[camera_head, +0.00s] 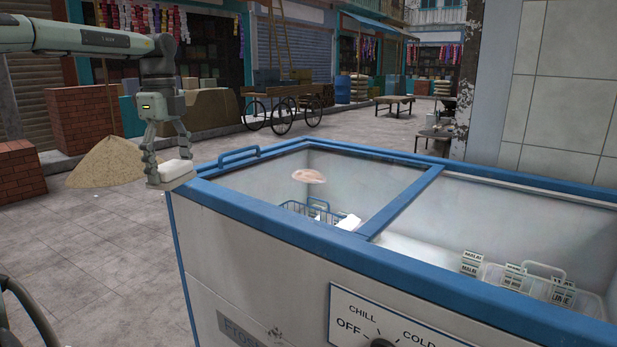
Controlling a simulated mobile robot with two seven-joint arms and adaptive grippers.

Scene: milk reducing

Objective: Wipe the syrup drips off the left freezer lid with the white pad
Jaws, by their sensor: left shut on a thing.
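My left gripper (168,166) is at the left front corner of the blue-and-white chest freezer (260,235). It is shut on the white pad (174,173), which sits low between its fingers, at the height of the freezer rim. I cannot tell whether the pad touches the rim. The left freezer lid (400,203) is a glass panel in a blue frame, with a blue handle (239,156) at its left end. A pinkish smear, the syrup (309,176), shows near the middle of its glass, right of the pad and apart from it. My right gripper is not in view.
Under the glass are a wire basket (305,210) and, at right, small labelled packs (510,277). A dial panel (385,325) is on the freezer front. A sand heap (105,163), a brick stack (85,118) and a cart (285,100) stand behind.

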